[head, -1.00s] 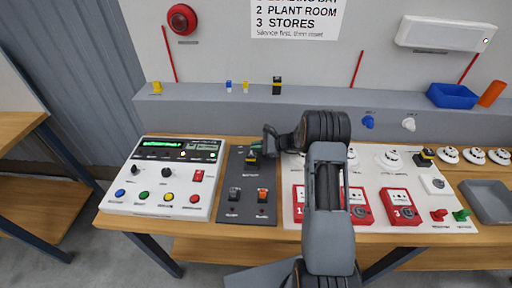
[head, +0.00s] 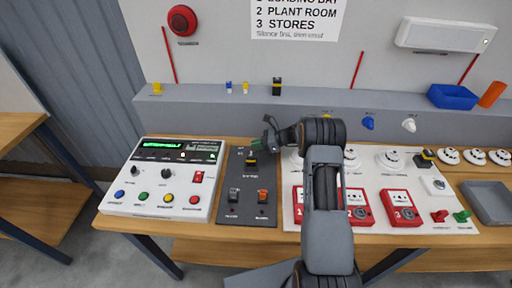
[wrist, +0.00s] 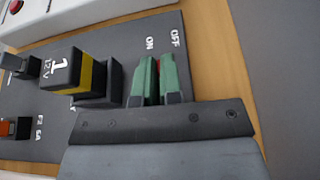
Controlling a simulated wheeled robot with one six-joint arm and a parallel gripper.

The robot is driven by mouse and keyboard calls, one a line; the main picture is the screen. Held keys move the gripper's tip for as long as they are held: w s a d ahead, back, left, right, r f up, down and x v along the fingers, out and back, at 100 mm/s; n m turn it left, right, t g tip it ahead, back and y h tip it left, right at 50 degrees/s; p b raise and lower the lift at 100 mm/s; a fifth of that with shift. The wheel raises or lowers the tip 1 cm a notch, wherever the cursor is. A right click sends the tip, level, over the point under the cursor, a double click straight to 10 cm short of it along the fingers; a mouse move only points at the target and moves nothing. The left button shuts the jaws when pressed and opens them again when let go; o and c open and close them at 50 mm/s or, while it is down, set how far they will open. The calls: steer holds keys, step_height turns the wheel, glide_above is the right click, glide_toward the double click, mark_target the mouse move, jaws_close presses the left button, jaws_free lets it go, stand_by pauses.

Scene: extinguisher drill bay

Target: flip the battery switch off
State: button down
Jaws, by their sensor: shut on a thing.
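My gripper (wrist: 157,80) has green fingertips and is shut on a small red piece, the battery switch lever (wrist: 157,67), of which only a sliver shows. The printed words ON and OFF stand just beyond the fingertips; the fingers hide the switch body, so I cannot tell which way the lever lies. In the head view my gripper (head: 269,132) is at the far edge of the dark panel (head: 236,212), with the switch hidden behind it. A black battery block with a yellow band, marked 1 and 12 V (wrist: 62,68), stands left of the fingers in the wrist view.
The dark panel also carries a black switch (head: 234,195) and an orange one (head: 263,195) near its front. A white control box (head: 165,180) stands close on the left. Red call points (head: 398,207) are on a white board at right. A grey ledge (head: 200,105) runs behind.

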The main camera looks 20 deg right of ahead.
steer(key=shift+w+d+f+m+g+y+b, duration=0.15)
steer(key=shift+w+m+g+y+b, duration=0.3)
steer(key=shift+m+g, duration=0.5)
steer(key=shift+w+m, duration=0.15)
steer(key=shift+m, duration=0.1)
steer(key=c, duration=1.3)
jaws_free()
steer(key=shift+r, duration=0.25)
step_height(320, 180, up, 2)
steer(key=shift+r+b, duration=0.15)
steer(key=shift+b, duration=0.45)
steer(key=s+r, duration=0.3)
steer(key=s, duration=0.1)
steer(key=s+r+b, duration=0.1)
steer(key=s+r, duration=0.3)
steer(key=s, duration=0.1)
steer(key=s+r+b, duration=0.1)
steer(key=s+r, duration=0.2)
steer(key=s, duration=0.2)
steer(key=shift+r, duration=0.15)
